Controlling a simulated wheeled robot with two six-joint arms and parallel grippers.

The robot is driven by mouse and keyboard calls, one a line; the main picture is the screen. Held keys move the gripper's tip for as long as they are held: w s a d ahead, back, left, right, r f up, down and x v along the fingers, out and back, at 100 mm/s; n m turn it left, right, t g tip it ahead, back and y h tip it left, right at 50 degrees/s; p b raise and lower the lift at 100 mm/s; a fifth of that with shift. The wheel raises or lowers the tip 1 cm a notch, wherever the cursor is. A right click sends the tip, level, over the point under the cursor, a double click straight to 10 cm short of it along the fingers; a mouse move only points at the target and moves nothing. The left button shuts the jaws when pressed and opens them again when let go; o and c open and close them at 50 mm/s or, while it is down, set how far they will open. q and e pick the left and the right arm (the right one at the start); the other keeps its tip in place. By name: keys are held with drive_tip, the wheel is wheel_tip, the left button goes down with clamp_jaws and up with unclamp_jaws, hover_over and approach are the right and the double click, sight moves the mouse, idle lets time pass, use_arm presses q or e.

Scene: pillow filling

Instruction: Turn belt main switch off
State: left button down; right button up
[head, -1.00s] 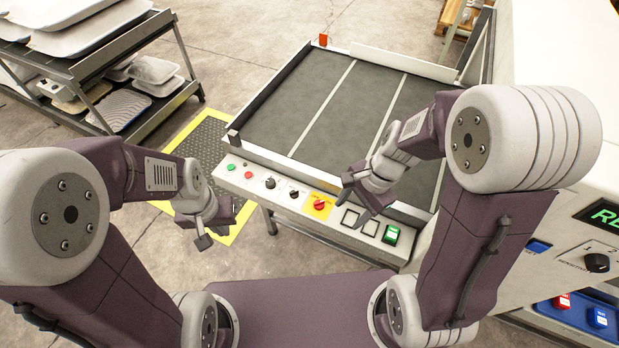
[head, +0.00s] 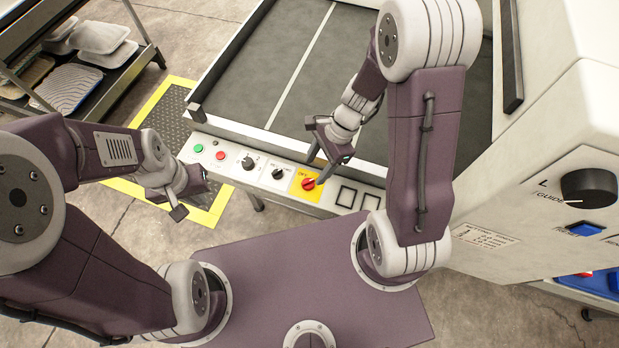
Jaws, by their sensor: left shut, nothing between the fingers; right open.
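The belt main switch is a red rotary knob (head: 308,184) on a yellow plate, set in the light control panel (head: 233,168) along the belt's front edge. My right gripper (head: 317,172) is open over the yellow plate, its fingertips close beside the red knob. I cannot tell whether a finger touches it, and the knob's exact angle is unclear. My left gripper (head: 178,213) is shut and empty, in front of the panel's left end, apart from it.
The panel also has a green button (head: 198,148), a red button (head: 220,155), two black knobs (head: 248,163) and square frames (head: 346,197). A grey machine (head: 560,130) stands at right. A rack with trays (head: 66,88) is at upper left.

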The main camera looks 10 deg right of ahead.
sight(308, 181)
drive_tip(key=b+x, duration=0.2)
drive_tip(key=x, duration=0.3)
drive_tip(key=shift+s+d, duration=0.1)
drive_tip(key=shift+s, duration=0.1)
drive_tip(key=shift+f, duration=0.3)
drive_tip(key=shift+r, duration=0.1)
